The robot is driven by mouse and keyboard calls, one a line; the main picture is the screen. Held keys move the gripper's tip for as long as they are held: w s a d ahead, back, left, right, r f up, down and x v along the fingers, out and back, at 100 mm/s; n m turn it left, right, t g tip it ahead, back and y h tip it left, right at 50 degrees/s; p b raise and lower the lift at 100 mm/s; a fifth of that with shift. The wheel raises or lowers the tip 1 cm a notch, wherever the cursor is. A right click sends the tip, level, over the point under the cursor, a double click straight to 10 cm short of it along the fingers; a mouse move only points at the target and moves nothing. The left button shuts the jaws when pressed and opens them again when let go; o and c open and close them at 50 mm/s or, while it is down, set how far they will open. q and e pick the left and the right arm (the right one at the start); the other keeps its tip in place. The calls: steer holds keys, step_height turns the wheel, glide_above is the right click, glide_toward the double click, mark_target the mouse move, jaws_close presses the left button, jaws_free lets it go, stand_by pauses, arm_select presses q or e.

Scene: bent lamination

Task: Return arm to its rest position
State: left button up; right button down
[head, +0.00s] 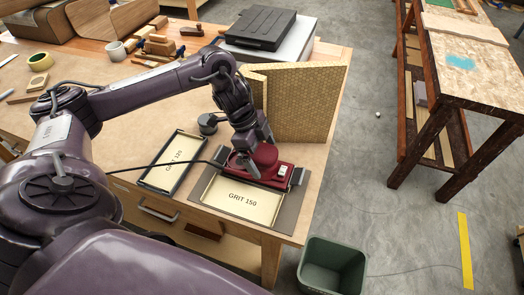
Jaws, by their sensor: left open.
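My left arm reaches in from the left, and my left gripper (252,158) points down at the red sander (268,174) near the front right of the workbench. The gripper is open, with its fingers at the sander's rounded top; I cannot tell whether they touch it. The sander rests at the back of the tray marked GRIT 150 (232,205), on a dark mat. A black cord runs left from it. My right gripper is not in view.
A tan patterned panel (308,100) stands upright behind the sander. A black case (262,27) is at the back. A green bin (333,266) stands on the floor by the bench. The grey floor at right is mostly clear.

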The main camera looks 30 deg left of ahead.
arm_select(q)
steer(key=shift+r, duration=0.15)
step_height(320, 180, up, 7)
steer(key=p, duration=0.7)
stand_by(0.7)
